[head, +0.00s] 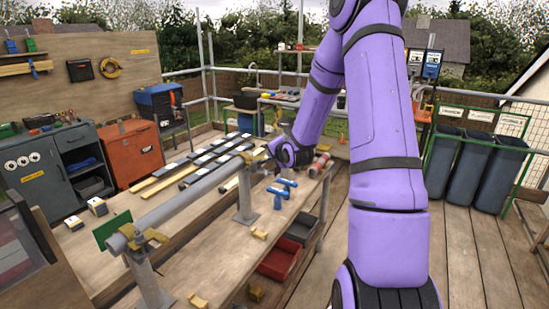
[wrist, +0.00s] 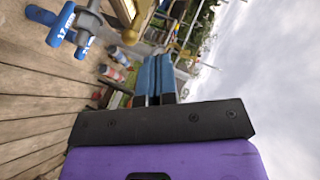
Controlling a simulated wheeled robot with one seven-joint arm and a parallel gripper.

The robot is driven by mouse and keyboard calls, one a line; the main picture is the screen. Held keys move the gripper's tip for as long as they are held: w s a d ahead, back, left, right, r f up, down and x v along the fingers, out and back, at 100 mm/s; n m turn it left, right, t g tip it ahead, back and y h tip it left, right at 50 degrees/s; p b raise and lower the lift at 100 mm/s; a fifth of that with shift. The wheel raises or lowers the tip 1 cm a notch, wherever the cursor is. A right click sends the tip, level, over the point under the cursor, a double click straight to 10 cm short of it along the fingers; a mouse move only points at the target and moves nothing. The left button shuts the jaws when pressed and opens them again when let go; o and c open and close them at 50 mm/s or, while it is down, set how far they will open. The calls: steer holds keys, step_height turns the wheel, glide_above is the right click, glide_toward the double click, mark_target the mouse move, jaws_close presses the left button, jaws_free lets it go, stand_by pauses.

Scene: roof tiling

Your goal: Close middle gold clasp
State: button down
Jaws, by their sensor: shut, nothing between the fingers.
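A long grey pipe (head: 190,195) runs on upright posts along the workbench in the head view. A gold clasp (head: 246,157) sits around the pipe near its middle post; I cannot tell if it is open or closed. Another gold clasp (head: 150,237) is at the near end, and a gold part (head: 278,127) shows at the far end. My gripper's blue fingers (wrist: 155,77) are together and empty in the wrist view. In the head view my wrist is just right of the middle clasp, and the fingers are hidden. A rounded gold part (wrist: 130,37) shows beyond the fingers, not touching them.
Dark and light strips (head: 200,160) lie left of the pipe.

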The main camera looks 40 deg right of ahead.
steer(key=f+v, duration=0.1)
steer(key=v, duration=0.7)
steer(key=shift+s+f, duration=0.35)
steer(key=shift+s, duration=0.1)
steer(key=s+a+r+n+g, duration=0.2)
steer(key=s+a+r+n, duration=0.15)
steer(key=a+r, duration=0.25)
steer(key=s+a+r+n+g, duration=0.2)
steer(key=s+a+r+n, duration=0.1)
steer(key=a+r+n, duration=0.3)
steer(key=s+a+r+n+g+y, duration=0.1)
steer(key=s+a+r+n+g, duration=0.1)
steer(key=s+a, duration=0.4)
steer(key=s+a+r+n+g+y, duration=0.2)
steer(key=s+a+r+n, duration=0.3)
steer(key=s, duration=0.9)
steer(key=shift+s+a+r, duration=0.25)
steer(key=shift+s+a, duration=0.1)
steer(key=shift+a, duration=0.45)
